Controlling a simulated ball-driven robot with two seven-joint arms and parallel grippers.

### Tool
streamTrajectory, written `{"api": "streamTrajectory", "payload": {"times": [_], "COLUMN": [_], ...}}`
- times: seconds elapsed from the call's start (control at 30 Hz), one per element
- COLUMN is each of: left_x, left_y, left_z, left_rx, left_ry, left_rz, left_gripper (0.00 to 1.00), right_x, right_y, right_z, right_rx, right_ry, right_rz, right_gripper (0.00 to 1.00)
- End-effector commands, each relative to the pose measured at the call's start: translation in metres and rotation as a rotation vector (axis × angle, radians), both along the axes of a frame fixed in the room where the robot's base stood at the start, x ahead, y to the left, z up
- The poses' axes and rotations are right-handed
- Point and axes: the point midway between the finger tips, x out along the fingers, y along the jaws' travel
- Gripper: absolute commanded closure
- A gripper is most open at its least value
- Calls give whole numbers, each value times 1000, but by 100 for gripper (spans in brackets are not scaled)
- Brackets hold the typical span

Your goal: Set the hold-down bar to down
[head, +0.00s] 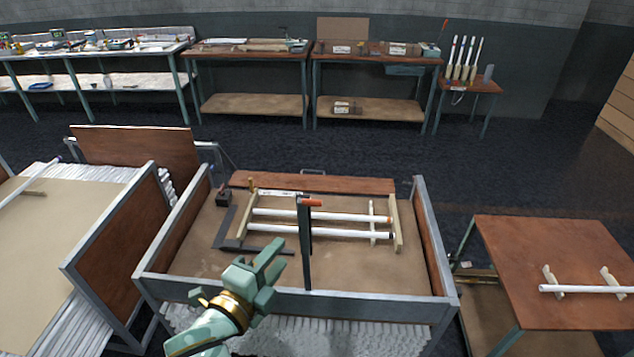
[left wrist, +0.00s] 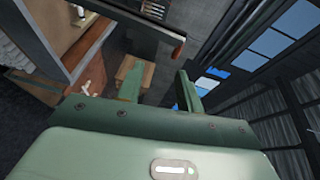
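The hold-down bar (head: 305,250) is a dark bar with an orange-red grip at its top. It stands upright at the front edge of a walled work table. In the left wrist view the dark bar (left wrist: 140,22) crosses the top, its red tip beyond the fingers. My left gripper (head: 276,262) is just left of the bar's lower half in the head view and apart from the grip. Its two fingers (left wrist: 158,88) are spread with nothing between them. My right gripper is in neither view.
Inside the walled table (head: 290,298), white tubes (head: 330,216) lie across wooden supports, behind the bar. A small table (head: 550,240) at right carries another tube on rests. A sheet-topped bench (head: 60,235) stands at left. Dark floor separates these from the back benches.

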Motion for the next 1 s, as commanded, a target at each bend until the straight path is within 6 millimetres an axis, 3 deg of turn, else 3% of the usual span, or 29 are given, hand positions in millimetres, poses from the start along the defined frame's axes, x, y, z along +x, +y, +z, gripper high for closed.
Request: {"api": "streamTrajectory", "payload": {"times": [0.03,0.17,0.27,0.7,1.0], "left_x": [-2,2,16,115,144], "left_y": [-2,-7,-13,-54,-66], "left_z": [20,34,33,27,24], "left_rx": [10,24,25,21,22], "left_ry": [-30,-65,-66,-62,-60], "left_rz": [-9,-17,-17,-17,-18], "left_gripper": [64,64,64,64,64], "right_x": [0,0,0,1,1], "right_y": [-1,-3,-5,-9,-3], "right_z": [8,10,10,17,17], "right_rx": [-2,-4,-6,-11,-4], "right_ry": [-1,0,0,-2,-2], "right_rz": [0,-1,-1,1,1], "right_gripper": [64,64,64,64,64]}}
